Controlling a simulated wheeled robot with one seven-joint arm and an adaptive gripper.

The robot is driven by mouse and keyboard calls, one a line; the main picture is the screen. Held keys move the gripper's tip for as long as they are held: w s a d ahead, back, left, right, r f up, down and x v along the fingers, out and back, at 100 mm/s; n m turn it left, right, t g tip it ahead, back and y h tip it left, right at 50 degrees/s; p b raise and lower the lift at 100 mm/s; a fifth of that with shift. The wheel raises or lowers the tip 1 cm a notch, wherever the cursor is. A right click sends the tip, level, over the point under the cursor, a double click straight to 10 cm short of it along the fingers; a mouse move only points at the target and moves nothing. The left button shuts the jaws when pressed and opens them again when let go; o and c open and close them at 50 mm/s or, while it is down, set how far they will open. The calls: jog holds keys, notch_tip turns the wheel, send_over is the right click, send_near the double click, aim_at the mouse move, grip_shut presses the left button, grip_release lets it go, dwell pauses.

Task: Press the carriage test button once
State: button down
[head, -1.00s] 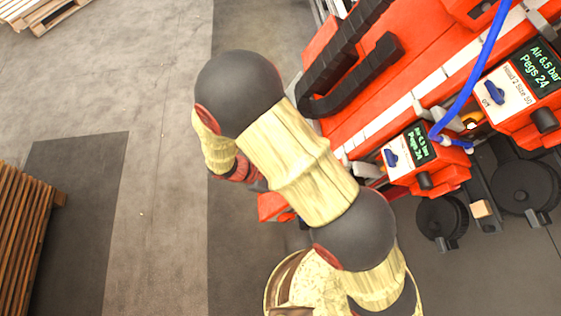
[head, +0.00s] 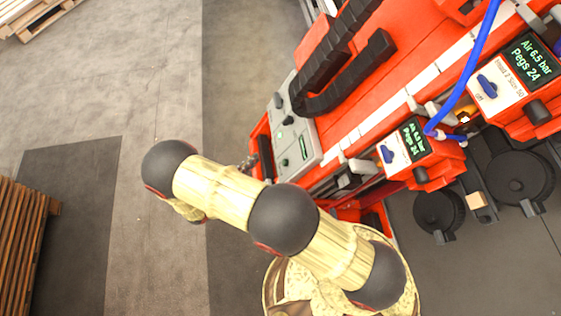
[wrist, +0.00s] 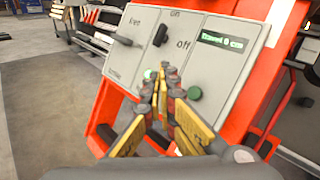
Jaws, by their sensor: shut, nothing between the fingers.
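A grey control panel (wrist: 222,92) in an orange frame fills the middle of the wrist view; it also shows in the head view (head: 309,150). It has a small green display reading "Travel 0 cm" (wrist: 222,42), a black switch (wrist: 160,36) between "on" and "off", and a black knob (wrist: 122,40). A round green button (wrist: 195,93) sits low on the panel, right of my fingertips. A pale green round spot (wrist: 148,74) shows just left of them. I cannot read which is the carriage test button. My gripper (wrist: 164,78) is shut and empty, tips over the panel's lower part; contact cannot be told.
The orange gantry (head: 365,95) carries a black cable chain (head: 350,75) and a blue hose (head: 470,75). Two head units with displays (head: 415,137) stand to the right. Wooden pallets (head: 25,235) lie at the left. The floor between is clear.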

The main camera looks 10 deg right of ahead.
aim_at(285, 162)
jog(key=shift+r, duration=0.2)
jog(key=shift+d, duration=0.1)
jog(key=d+f, duration=0.4)
jog(key=d, duration=0.3)
jog(key=shift+s+d+b, duration=0.2)
jog(key=shift+d+b, duration=0.15)
jog(key=shift+d, duration=0.05)
jog(key=shift+d+f, duration=0.15)
jog(key=shift+f, duration=0.05)
dwell(1.3)
jog(key=shift+d, duration=0.2)
jog(key=shift+d+f, duration=0.3)
jog(key=shift+d, duration=0.2)
dwell(0.8)
jog(key=shift+a+r, duration=0.1)
jog(key=shift+a, duration=0.1)
jog(key=shift+a+r, duration=0.35)
jog(key=shift+a, duration=0.3)
